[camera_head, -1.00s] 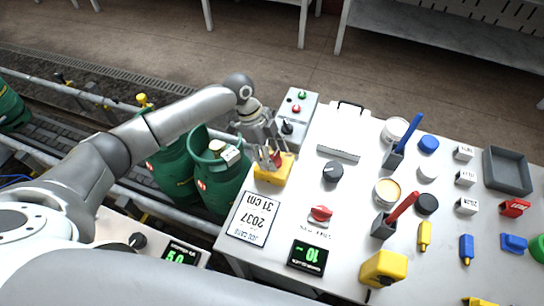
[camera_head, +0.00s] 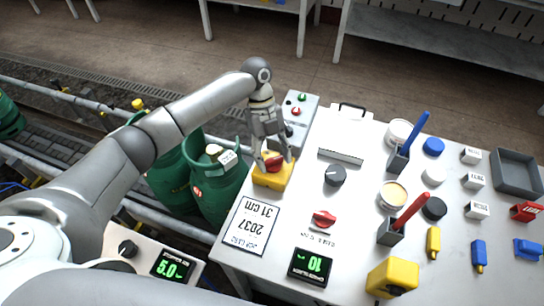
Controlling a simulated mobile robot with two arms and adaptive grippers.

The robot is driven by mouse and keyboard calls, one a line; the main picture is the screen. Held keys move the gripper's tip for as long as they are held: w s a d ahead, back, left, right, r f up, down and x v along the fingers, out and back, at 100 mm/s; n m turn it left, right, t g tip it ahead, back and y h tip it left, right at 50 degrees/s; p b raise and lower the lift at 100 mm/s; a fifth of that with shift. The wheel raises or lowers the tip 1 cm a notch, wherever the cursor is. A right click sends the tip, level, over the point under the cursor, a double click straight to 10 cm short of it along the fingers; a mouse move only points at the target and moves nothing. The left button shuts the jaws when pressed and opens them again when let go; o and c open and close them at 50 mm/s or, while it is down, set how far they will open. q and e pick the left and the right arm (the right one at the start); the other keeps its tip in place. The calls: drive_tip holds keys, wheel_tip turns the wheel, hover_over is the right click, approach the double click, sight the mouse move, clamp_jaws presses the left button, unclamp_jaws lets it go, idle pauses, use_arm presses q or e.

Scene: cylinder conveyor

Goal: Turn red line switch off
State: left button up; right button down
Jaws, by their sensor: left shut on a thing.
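A yellow switch box (camera_head: 270,179) with a red knob (camera_head: 273,164) on top stands at the left edge of the white table. My left gripper (camera_head: 273,160) comes down onto it from above, with its fingers on either side of the red knob and shut on it. The fingers partly hide the knob, so I cannot tell its exact position. A second red knob (camera_head: 323,219) with a small label lies further right on the table, apart from my gripper. My right gripper does not show.
Green gas cylinders (camera_head: 222,193) stand on the conveyor to the left.

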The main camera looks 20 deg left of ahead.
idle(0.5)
use_arm(q)
drive_tip(key=o, duration=1)
drive_tip(key=v, duration=1.2)
drive_tip(key=shift+d+r, duration=0.1)
drive_tip(key=shift+d, duration=0.05)
